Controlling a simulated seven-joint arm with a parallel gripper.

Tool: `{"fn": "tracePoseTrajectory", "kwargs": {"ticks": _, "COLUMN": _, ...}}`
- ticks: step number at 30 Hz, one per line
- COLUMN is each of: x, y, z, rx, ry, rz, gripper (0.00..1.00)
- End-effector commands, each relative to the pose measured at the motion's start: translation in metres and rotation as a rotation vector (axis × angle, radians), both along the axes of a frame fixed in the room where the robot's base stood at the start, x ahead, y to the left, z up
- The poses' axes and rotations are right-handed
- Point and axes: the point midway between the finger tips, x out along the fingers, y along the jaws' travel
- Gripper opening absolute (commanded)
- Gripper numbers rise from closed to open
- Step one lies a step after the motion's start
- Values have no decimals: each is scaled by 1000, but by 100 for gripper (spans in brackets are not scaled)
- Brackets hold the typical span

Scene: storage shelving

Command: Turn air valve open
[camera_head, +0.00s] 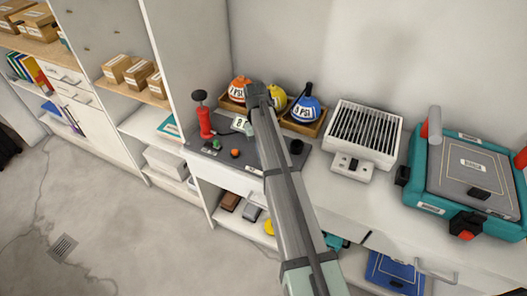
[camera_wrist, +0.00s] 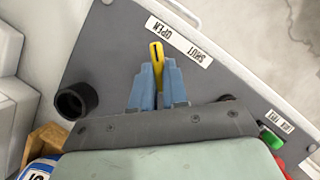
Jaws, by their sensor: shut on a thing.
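The yellow air valve handle (camera_wrist: 157,52) stands out from the grey panel (camera_wrist: 110,42) in the wrist view. Its tip points toward the OPEN side of a white label (camera_wrist: 179,40) reading SHUT and OPEN, which appears upside down. My gripper (camera_wrist: 157,72) has its two blue fingers closed on either side of the handle, with the tip showing beyond them. The handle's base is hidden by the fingers. In the head view my arm crosses the grey panel (camera_head: 222,151) and hides the handle and my fingertips.
A black round socket (camera_wrist: 77,99) is left of my fingers; a green button (camera_wrist: 271,139) is at right. PSI-marked balls, including a blue one (camera_head: 306,108), sit in a wooden tray (camera_head: 302,128) behind.

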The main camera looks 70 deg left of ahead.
Motion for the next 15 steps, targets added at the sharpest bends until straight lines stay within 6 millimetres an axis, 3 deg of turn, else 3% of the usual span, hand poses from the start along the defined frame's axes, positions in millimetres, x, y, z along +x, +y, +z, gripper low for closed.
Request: {"fn": "tracePoseTrajectory", "kwargs": {"ticks": 15, "x": 0, "y": -1, "z": 0, "rx": 0, "ry": 1, "rz": 46, "gripper": 0}}
